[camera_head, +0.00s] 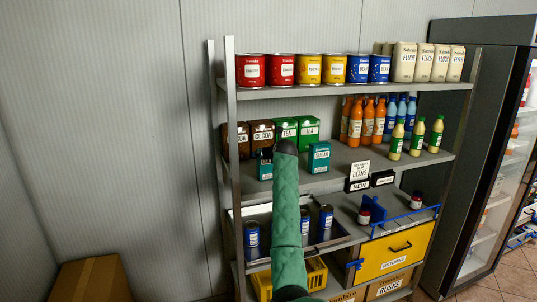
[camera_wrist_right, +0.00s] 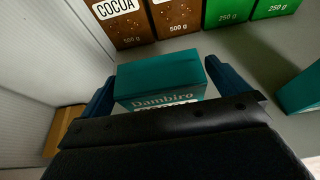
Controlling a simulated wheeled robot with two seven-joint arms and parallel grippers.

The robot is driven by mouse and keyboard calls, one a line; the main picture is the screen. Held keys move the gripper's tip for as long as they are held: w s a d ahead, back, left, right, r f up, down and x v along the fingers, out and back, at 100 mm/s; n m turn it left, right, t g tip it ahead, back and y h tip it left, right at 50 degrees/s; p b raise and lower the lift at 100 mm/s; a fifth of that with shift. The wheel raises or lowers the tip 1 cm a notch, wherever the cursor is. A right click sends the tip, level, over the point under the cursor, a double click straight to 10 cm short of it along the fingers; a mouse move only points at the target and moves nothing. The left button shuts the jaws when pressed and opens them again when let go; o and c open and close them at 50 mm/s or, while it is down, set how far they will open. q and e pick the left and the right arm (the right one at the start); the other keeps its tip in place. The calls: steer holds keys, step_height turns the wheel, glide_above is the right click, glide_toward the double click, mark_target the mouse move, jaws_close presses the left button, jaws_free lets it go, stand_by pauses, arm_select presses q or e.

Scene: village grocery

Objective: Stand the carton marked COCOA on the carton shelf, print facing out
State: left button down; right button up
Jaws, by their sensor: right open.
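Two brown cartons marked COCOA (camera_head: 262,136) stand upright at the left end of the carton shelf (camera_head: 345,170), print facing out; one also shows in the right wrist view (camera_wrist_right: 122,22). A teal carton (camera_wrist_right: 158,82) stands in front of them, between the spread fingers of my right gripper (camera_wrist_right: 160,75). Its brand print faces my gripper, and the large word below is mostly hidden by the gripper body. In the head view this teal carton (camera_head: 265,169) is partly behind my right arm. My right gripper is open. My left gripper is not in view.
Green TEA cartons (camera_head: 308,128) stand right of the brown ones. A teal SUGAR carton (camera_head: 319,157) stands close on the right. Bottles (camera_head: 415,135) and a small sign (camera_head: 359,170) are further right. Tins (camera_head: 307,69) line the shelf above.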

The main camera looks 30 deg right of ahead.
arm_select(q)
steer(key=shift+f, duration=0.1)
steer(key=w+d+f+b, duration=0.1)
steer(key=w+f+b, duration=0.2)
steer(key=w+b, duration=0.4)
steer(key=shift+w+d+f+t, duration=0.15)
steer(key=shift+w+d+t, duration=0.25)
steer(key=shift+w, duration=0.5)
arm_select(e)
steer(key=v, duration=1.2)
steer(key=shift+a, duration=0.1)
